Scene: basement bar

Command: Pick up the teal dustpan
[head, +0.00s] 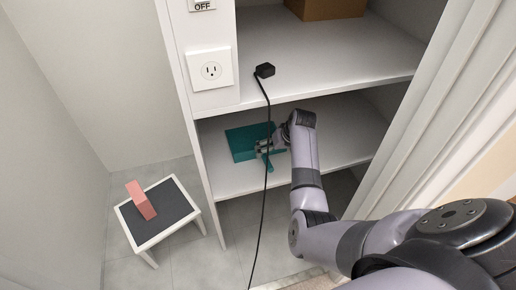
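The teal dustpan (240,143) lies on the lower shelf of the white shelving unit, near its left side. My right arm reaches in from the right, and its gripper (264,149) is at the right part of the dustpan, over a narrower teal piece that looks like the handle. The fingers overlap the teal part and are small in the picture, so I cannot tell whether they are closed on it. The gripper and the black cord hide part of the dustpan. My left gripper is out of view.
A black plug (264,70) rests on the upper shelf (330,62), its cord hanging down in front of the dustpan. A cardboard box (326,8) stands on the upper shelf. A small stool (143,232) with a pink block (141,200) stands left. The lower shelf's right side is bare.

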